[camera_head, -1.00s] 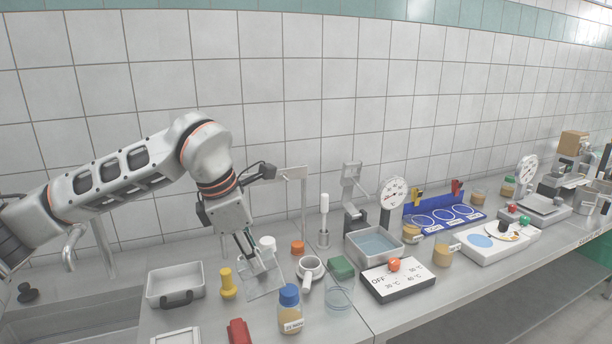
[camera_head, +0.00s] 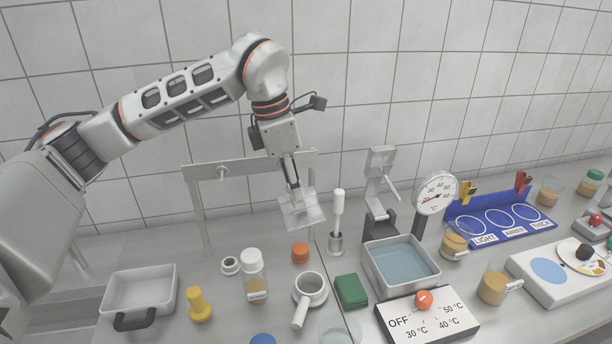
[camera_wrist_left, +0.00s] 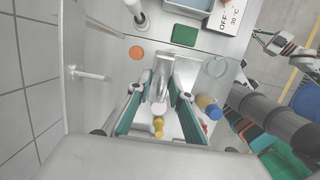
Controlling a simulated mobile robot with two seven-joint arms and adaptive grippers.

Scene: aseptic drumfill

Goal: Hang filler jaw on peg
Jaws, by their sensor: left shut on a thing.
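My left gripper (camera_head: 294,187) is shut on the filler jaw (camera_head: 302,211), a pale, partly see-through plate-like piece that hangs below the fingers, above the counter. In the left wrist view, the jaw shows as a grey piece (camera_wrist_left: 163,78) between the two green-lined fingers (camera_wrist_left: 158,112). The peg (camera_head: 222,172) sticks out of a grey rail on two posts by the wall. The jaw is apart from the peg, to its right and lower in the head view. My right gripper seems to show at the right of the wrist view (camera_wrist_left: 283,45), too small to read.
A white-handled tool (camera_head: 338,209) stands upright in a holder close right of the jaw. Below are a white-capped bottle (camera_head: 254,278), an orange cap (camera_head: 300,253) and a white handled cup (camera_head: 311,288). A water bath (camera_head: 402,263) and gauge (camera_head: 436,193) stand further right.

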